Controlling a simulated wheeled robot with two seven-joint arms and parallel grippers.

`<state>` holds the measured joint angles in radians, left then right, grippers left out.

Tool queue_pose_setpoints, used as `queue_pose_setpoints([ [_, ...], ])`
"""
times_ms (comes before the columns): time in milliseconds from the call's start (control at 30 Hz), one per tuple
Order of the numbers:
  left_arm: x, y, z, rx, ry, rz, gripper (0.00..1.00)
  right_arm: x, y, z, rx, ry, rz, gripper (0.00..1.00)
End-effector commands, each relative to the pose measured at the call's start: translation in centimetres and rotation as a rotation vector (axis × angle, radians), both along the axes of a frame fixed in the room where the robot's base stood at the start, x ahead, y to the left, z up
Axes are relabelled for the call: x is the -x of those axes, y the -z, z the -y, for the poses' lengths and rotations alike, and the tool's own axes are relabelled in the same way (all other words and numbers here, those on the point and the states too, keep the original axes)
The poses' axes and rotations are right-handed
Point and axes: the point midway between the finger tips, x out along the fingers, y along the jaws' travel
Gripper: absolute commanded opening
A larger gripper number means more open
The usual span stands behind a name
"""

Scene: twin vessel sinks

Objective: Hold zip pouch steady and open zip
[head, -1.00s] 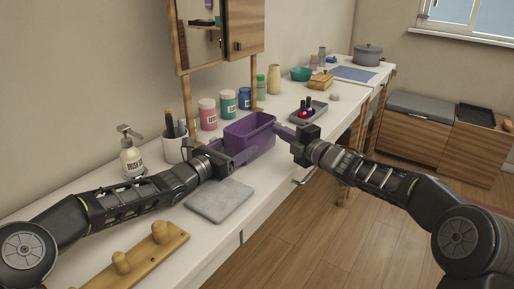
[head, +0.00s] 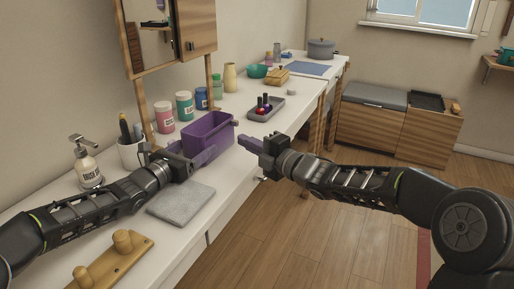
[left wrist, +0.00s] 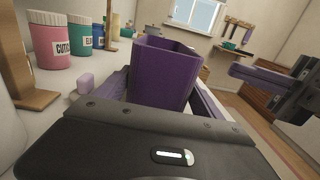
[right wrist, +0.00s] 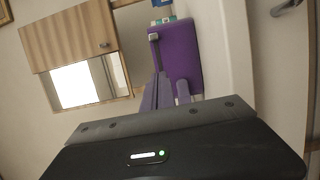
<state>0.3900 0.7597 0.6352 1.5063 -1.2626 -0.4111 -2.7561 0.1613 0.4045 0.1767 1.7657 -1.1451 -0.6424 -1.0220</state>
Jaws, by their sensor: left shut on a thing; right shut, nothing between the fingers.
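The purple box-shaped zip pouch (head: 208,137) stands upright on the white counter; its top looks hollow. It also shows in the left wrist view (left wrist: 163,72) and the right wrist view (right wrist: 179,58). A small grey tab (right wrist: 153,37), perhaps the zip pull, sits at one end. My left gripper (head: 203,157) is shut on the pouch at its near side, fingers flanking it in the left wrist view. The zip itself is not clearly visible.
A grey stone slab (head: 181,202) and a wooden peg rack (head: 112,262) lie nearer on the counter. A soap bottle (head: 87,165), a pen cup (head: 132,153) and several jars line the wall. A tray with small bottles (head: 264,109) stands beyond the pouch. Floor space at right is clear.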

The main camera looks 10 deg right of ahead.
Motion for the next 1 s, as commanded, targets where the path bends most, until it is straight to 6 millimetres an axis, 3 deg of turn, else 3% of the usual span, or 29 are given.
queue_pose_setpoints([
  [233, 0.0, 0.2, 0.1, -0.001, 0.001, -0.003, 0.3, 2.9, 0.0, 2.1, 0.0, 0.0, 0.0, 0.0],
  [667, 0.1, 0.2, 0.1, 0.0, 0.002, -0.004, 0.3, 3.3, 0.0, 2.4, 0.0, -0.001, 0.0, 0.0],
  [700, 0.1, 0.2, 0.1, 0.0, 0.002, -0.004, 0.78, 3.3, 0.0, 2.4, 0.0, -0.001, 0.0, 0.0],
  [1000, 0.0, 0.1, 0.1, 0.0, 0.002, -0.001, 1.0, 3.3, 0.0, 2.4, 0.0, -0.002, 0.0, 0.0],
])
